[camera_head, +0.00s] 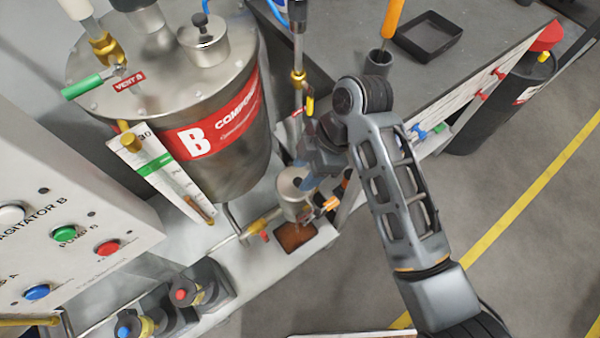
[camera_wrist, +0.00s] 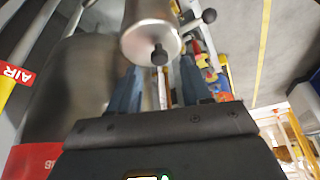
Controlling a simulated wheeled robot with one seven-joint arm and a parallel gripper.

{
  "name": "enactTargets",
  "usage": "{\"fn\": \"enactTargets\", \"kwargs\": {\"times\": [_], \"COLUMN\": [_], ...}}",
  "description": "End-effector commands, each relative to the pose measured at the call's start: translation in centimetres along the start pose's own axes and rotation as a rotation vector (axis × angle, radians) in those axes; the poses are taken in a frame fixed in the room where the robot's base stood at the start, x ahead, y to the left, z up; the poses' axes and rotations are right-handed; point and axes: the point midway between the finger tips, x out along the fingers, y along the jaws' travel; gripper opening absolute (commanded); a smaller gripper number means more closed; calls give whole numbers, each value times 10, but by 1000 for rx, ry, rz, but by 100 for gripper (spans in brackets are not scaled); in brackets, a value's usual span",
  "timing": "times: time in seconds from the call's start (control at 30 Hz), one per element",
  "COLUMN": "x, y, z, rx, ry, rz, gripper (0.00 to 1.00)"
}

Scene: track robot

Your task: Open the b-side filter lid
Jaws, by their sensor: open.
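The b-side filter is a small metal canister (camera_head: 294,197) low in front of the big B tank. In the wrist view a metal cylinder that looks like this filter (camera_wrist: 150,28) stands upper centre, its lid end (camera_wrist: 140,48) towards me with a dark round knob (camera_wrist: 159,55). My gripper (camera_head: 308,180) is beside the top of the canister in the head view and partly covers it. In the wrist view my gripper (camera_wrist: 158,82) is open, with one blue-grey finger on each side below the knob. Nothing is seen between the fingers in contact; the exact gap is unclear.
The B tank (camera_head: 225,170) stands close on the left, with a green-handled vent valve (camera_head: 88,86). A brown-bottomed tray (camera_head: 295,238) lies below the filter. A grey bench with a black bin (camera_head: 428,37) is behind my arm.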

Motion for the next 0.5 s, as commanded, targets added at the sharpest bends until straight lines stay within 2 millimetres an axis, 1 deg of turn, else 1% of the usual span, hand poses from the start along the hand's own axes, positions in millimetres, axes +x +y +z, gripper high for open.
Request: {"fn": "enactTargets", "kwargs": {"times": [0.03, 0.1, 0.2, 0.33, 0.5], "x": [8, 16, 26, 31, 32], "y": [-1, -1, 0, 0, 0], "z": [0, 0, 0, 0, 0], "rx": [0, 1, 1, 1, 1], "ry": [-1, -1, -1, 0, 0], "rz": [-3, -2, -1, 2, 2], "gripper": [48, 48, 48, 48, 48]}}
